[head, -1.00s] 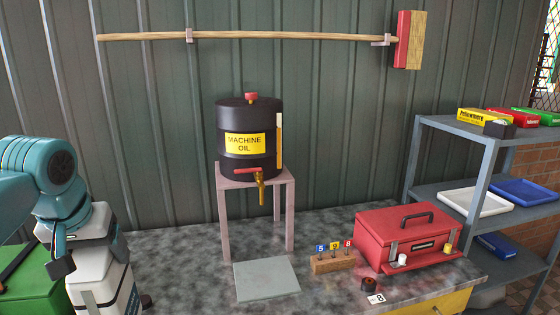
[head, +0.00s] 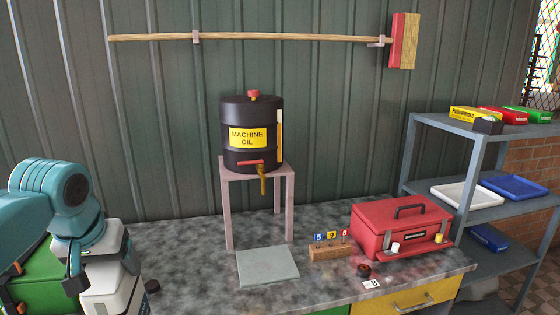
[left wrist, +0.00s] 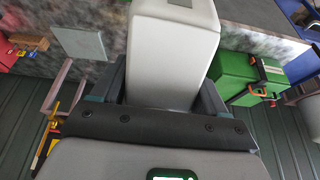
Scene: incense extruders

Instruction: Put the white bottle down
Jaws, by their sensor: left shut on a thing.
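The white bottle (head: 105,298), a boxy container with a dark label edge, is at the lower left of the head view. My left gripper (head: 100,272) is shut on it from above. In the left wrist view the bottle (left wrist: 172,50) stands out between the two dark fingers. Its lower end is cut off in the head view, so I cannot tell whether it touches anything. A flat grey plate (head: 268,266) lies on the mottled bench (head: 200,240) in front of the oil drum stand. My right gripper is not in view.
A black machine oil drum (head: 251,150) stands on a pink stand (head: 226,210). A red toolbox (head: 400,228) and a numbered wooden block (head: 330,252) are to the right. A green box (head: 30,270) is behind my left arm. The bench left of the plate is largely clear.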

